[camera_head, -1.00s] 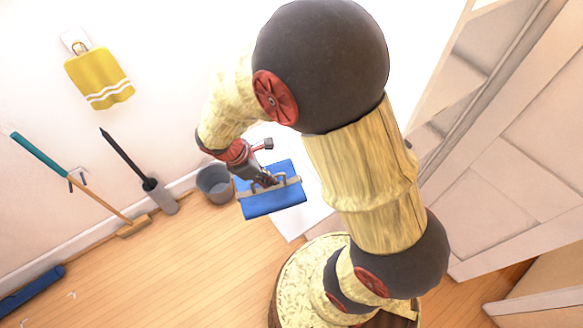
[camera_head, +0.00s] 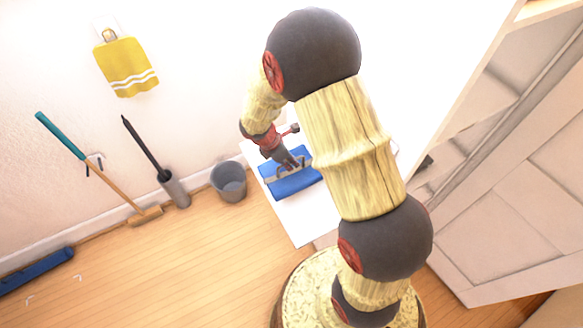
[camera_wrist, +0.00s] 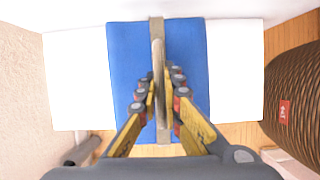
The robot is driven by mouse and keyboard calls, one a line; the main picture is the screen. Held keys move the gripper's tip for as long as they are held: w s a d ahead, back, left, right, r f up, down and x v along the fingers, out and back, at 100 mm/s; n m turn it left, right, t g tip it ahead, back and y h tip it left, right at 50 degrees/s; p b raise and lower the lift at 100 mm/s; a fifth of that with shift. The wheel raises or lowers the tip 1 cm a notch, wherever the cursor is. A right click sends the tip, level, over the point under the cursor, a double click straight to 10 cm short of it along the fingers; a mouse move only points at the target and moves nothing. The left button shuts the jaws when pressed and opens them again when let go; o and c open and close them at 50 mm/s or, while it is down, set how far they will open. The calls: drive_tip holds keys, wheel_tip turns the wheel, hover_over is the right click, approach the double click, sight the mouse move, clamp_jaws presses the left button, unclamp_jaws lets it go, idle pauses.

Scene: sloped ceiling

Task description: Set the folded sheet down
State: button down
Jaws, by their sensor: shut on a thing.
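The folded sheet (camera_head: 293,188) is a flat blue bundle with a tan band and a raised handle across it. It is also in the wrist view (camera_wrist: 125,55), over a white flat top (camera_wrist: 75,85). My gripper (camera_head: 284,163) is above the sheet with its fingers pointing down. In the wrist view my gripper (camera_wrist: 159,78) has its two fingers on either side of the handle, closed on it. The white top (camera_head: 303,222) shows around the sheet in the head view. I cannot tell whether the sheet touches it.
A grey bucket (camera_head: 229,182) stands on the floor left of the white top. A broom (camera_head: 120,192), a toilet brush (camera_head: 175,190) and a yellow towel (camera_head: 127,68) are along the wall. A blue roll (camera_head: 35,270) lies at lower left. A woven brown object (camera_wrist: 300,105) stands close right in the wrist view.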

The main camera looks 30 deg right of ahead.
drive_tip(key=shift+w+d+f, duration=0.3)
drive_tip(key=shift+w+f, duration=0.1)
drive_tip(key=shift+f, duration=0.15)
drive_tip(key=shift+w+d+f, duration=0.25)
drive_tip(key=shift+w+f, duration=0.1)
drive_tip(key=shift+f, duration=0.15)
drive_tip(key=shift+w+d+f+b, duration=0.1)
drive_tip(key=shift+f+b, duration=0.55)
drive_tip(key=shift+f, duration=1)
drive_tip(key=shift+f, duration=0.1)
drive_tip(key=c, duration=2)
unclamp_jaws()
drive_tip(key=shift+o, duration=0.2)
